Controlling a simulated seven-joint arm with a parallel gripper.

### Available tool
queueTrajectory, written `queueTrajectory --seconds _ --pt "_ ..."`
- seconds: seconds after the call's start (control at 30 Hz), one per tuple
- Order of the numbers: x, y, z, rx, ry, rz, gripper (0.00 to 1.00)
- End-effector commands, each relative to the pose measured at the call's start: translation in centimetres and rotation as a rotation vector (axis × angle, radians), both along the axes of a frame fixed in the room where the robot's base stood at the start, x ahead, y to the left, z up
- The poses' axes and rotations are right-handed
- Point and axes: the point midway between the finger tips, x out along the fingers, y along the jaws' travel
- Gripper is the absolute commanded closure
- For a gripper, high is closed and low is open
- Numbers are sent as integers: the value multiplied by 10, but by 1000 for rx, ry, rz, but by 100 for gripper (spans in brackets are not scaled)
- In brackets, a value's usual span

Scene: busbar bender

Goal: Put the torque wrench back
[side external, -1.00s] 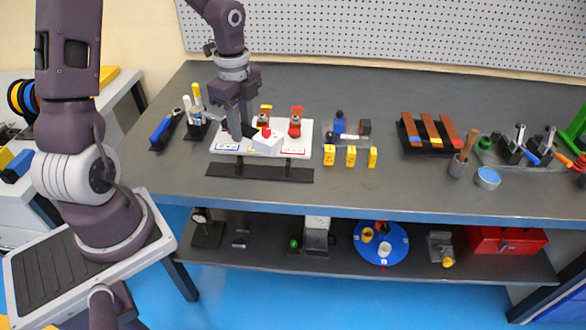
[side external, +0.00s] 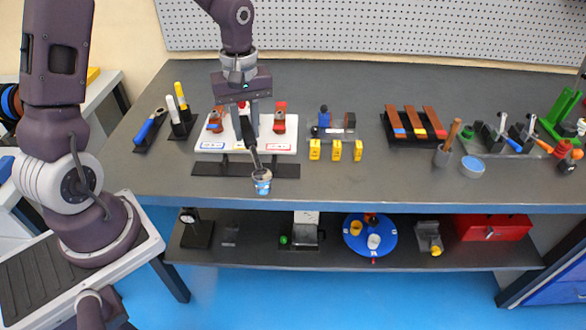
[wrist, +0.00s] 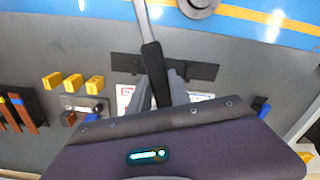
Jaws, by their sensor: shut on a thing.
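My gripper (side external: 248,116) is shut on the black handle of the torque wrench (wrist: 155,72). The handle passes between the fingers in the wrist view (wrist: 160,90), and its silver shaft runs out of the top edge. In the side view the wrench (side external: 251,142) slopes down toward the bench's front, above the long black stand (side external: 278,170). Its far end overlaps a small grey-and-blue piece (side external: 262,183); I cannot tell whether they touch. The stand has short uprights. The wrench appears above it, and contact cannot be told.
A white board (side external: 206,142) with two orange-red pieces stands behind the stand. A blue-handled tool (side external: 147,130) lies at left. Several yellow blocks (side external: 336,151) stand at right, near a rack of brown bars (side external: 415,118). The bench's front strip is mostly clear.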

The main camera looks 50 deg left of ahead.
Motion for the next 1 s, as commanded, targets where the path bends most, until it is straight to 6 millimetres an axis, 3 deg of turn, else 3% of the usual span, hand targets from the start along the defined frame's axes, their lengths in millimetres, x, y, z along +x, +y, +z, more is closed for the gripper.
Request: queueTrajectory --seconds 0.2,0.4,0.47,0.7,1.0 --pt "-9 28 13 3 -11 748 100" --pt "-14 41 20 -1 -16 1159 100" --pt "-15 43 16 -2 -15 1209 100" --pt "-16 42 -34 -2 -10 1233 100" --pt "-15 42 -79 -2 -15 1229 100"
